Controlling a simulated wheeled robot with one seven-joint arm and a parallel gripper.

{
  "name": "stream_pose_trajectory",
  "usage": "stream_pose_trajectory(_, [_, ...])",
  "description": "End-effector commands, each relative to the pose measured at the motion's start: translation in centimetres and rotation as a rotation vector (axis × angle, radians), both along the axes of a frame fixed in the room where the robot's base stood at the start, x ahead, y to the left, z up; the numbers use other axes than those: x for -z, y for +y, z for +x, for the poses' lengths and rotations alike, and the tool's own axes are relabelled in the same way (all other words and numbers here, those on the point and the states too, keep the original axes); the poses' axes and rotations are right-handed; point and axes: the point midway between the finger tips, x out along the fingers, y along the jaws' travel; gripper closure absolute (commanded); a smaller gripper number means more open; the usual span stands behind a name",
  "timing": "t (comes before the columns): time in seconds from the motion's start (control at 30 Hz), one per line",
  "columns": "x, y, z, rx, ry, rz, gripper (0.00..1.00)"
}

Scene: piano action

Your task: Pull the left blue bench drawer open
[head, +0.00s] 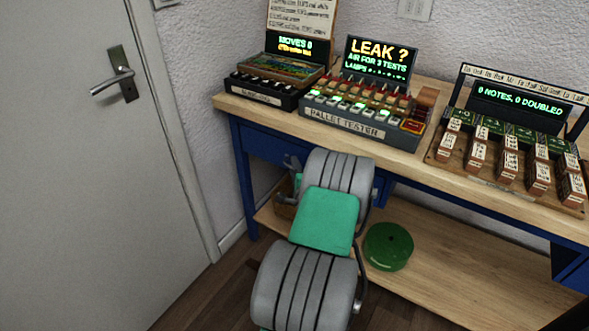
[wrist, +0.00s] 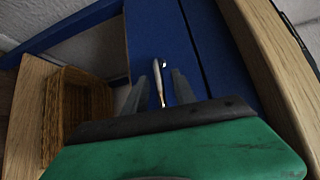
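The blue bench drawer front (head: 262,146) is under the left part of the bench top, and looks flush with the frame in the head view. My arm covers part of it. In the wrist view the blue drawer face (wrist: 150,30) fills the upper middle. Its slim metal handle (wrist: 157,72) stands out from the face. My gripper (wrist: 160,90) is open, with one finger on each side of the handle and gaps visible. I cannot tell whether a finger touches it. In the head view my gripper (head: 292,163) is at the drawer, partly hidden by my arm.
The wooden bench top (head: 420,153) carries a pallet tester (head: 350,125) and other devices. A green round tin (head: 388,247) stands on the lower shelf (head: 455,265). A wicker basket (wrist: 85,105) is below left of the drawer. A grey door (head: 90,180) is at left.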

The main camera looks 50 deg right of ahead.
Motion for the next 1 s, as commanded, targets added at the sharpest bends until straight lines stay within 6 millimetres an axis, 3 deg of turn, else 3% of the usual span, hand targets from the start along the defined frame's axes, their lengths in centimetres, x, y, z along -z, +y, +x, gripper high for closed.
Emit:
stream_pose_trajectory(0.07, [0.01, 0.02, -0.01, 0.000, 0.000, 0.000, 0.68])
stream_pose_trajectory(0.47, [0.01, 0.06, -0.01, -0.001, 0.001, 0.001, 1.00])
stream_pose_trajectory(1.0, [0.02, 0.08, -0.01, -0.001, 0.001, 0.000, 1.00])
